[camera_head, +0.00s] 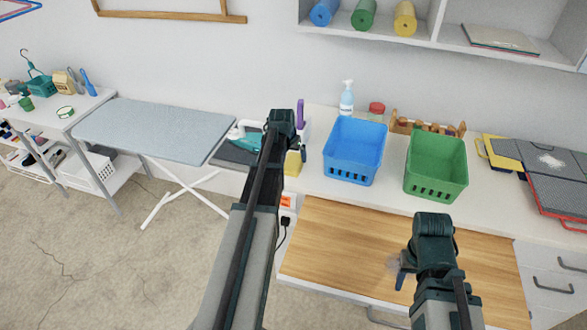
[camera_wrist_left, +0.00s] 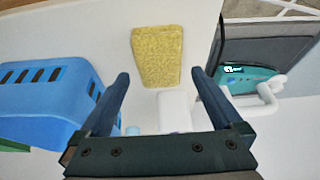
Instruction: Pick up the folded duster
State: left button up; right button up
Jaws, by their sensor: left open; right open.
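The folded duster (camera_head: 293,164) is a small yellow cloth block on the white counter, left of the blue basket. In the left wrist view the duster (camera_wrist_left: 157,55) lies ahead of and between the fingertips, with its fuzzy top showing. My left gripper (camera_wrist_left: 160,75) is open and empty, apart from the duster. In the head view my left gripper (camera_head: 300,153) hangs over the counter by the duster, partly hidden by its own wrist. My right gripper (camera_head: 403,272) is over the wooden board; its fingers are small there, and nothing shows in them.
The blue basket (camera_head: 355,152) and green basket (camera_head: 436,168) stand to the right. A teal iron (camera_head: 247,140) rests at the ironing board's (camera_head: 150,130) right end. A spray bottle (camera_head: 346,100) stands behind the blue basket. The wooden board (camera_head: 345,245) looks clear.

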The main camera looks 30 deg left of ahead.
aim_at(293, 161)
pick_arm(q)
jog(key=b+x, duration=0.5)
jog(key=shift+w+f, duration=0.1)
jog(key=shift+w, duration=0.1)
pick_arm(e)
notch_tip(293, 161, down, 5)
jog(key=shift+r, duration=0.2)
pick_arm(q)
jog(key=c, duration=1.1)
jog(key=shift+r, duration=0.2)
pick_arm(e)
jog(key=shift+r, duration=0.1)
